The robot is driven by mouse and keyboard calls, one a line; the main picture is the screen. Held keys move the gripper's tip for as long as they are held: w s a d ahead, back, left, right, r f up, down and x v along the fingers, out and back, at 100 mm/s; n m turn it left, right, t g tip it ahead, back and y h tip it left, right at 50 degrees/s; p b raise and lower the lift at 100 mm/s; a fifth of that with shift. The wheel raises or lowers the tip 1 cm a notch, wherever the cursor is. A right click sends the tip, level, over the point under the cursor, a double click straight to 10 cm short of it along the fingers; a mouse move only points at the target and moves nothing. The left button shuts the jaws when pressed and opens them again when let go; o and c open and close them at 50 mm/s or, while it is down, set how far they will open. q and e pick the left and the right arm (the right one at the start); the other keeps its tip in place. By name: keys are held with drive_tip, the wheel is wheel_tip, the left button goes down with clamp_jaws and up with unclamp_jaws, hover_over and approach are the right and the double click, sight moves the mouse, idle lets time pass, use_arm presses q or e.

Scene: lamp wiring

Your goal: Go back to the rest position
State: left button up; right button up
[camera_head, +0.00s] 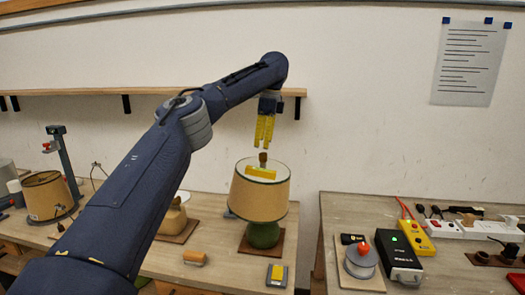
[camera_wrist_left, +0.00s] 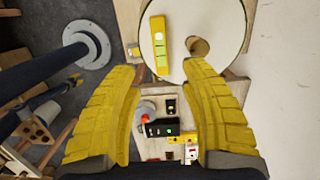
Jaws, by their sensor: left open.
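My left gripper (camera_head: 264,138) hangs pointing down above a table lamp in the head view. Its yellow fingers are apart, with nothing between them in the left wrist view (camera_wrist_left: 163,78). The lamp has a beige shade (camera_head: 258,198) and a green base (camera_head: 263,236). A yellow level (camera_head: 261,173) lies on top of the shade beside a brown knob (camera_head: 263,158); both show in the left wrist view, the level (camera_wrist_left: 160,45) and the knob (camera_wrist_left: 197,47). My right gripper is not in the head view; small yellow parts at the left of the wrist view are too unclear to identify.
A wooden shelf (camera_head: 170,91) runs along the wall behind my left arm. The right table holds a cord reel (camera_head: 361,262), a black box (camera_head: 393,258), a yellow meter (camera_head: 416,237) and a white power strip (camera_head: 480,230). A gap separates the two tables.

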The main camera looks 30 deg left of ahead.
use_arm(q)
drive_tip(key=shift+d+r, duration=0.1)
drive_tip(key=shift+r, duration=0.25)
